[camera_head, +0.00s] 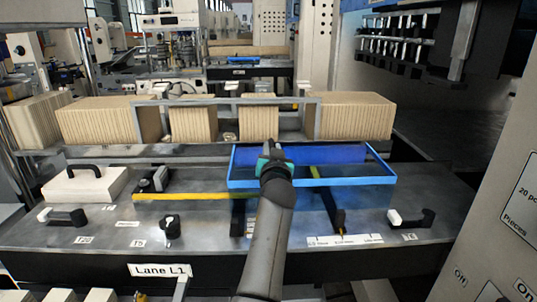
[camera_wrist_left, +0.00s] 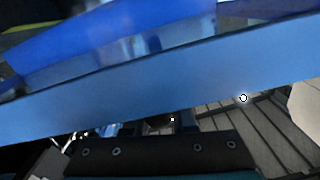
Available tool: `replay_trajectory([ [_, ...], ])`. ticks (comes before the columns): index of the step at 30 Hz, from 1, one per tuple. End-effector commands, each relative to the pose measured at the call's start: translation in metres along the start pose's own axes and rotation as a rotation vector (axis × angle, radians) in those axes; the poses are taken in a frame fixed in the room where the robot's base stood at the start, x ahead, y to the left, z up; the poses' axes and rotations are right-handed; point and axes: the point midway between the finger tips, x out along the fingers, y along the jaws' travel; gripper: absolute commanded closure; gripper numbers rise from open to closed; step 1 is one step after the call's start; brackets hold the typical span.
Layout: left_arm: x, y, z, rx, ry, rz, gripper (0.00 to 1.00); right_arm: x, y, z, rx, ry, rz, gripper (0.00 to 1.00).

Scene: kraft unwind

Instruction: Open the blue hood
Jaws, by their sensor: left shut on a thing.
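The blue hood (camera_head: 340,182) is a blue rectangular frame with a see-through panel, right of centre on the grey machine table in the head view. A darker blue band (camera_head: 330,154) shows inside its far part. How far the hood is tilted I cannot tell. My left gripper (camera_head: 274,160) reaches in from the front and is shut on the hood, within the frame's outline; its fingertips are small and partly hidden by the wrist. In the left wrist view a blue bar of the hood (camera_wrist_left: 170,88) crosses close in front of the gripper. My right gripper is not in view.
Blocks of kraft cartons (camera_head: 355,117) stand in a grey rack behind the table. A white box with a black handle (camera_head: 84,185) lies at the left. Black handles (camera_head: 411,218) and a yellow strip (camera_head: 190,196) are on the table. A grey panel (camera_head: 490,220) stands at the right.

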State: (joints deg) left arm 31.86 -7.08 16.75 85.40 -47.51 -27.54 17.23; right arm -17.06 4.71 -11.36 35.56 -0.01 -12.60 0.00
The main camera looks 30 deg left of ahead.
Motion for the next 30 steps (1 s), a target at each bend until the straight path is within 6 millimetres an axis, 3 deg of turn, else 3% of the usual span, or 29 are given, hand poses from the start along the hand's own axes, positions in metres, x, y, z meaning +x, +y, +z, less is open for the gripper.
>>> replay_trajectory([
  [15,0.0001,0.0037,-0.0043,0.000,0.008,0.002,1.00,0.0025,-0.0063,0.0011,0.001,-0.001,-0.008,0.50],
  [16,0.0001,0.0036,-0.0042,0.000,0.008,0.001,0.72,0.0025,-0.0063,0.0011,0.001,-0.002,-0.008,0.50],
  [21,0.0001,0.0032,-0.0029,-0.001,0.005,0.001,0.53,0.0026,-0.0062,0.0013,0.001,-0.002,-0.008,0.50],
  [23,0.0001,0.0032,-0.0024,0.000,0.004,0.000,0.48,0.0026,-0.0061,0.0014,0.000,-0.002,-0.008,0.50],
  [30,0.0001,0.0030,-0.0012,0.000,0.001,0.000,0.48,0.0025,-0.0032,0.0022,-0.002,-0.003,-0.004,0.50],
])
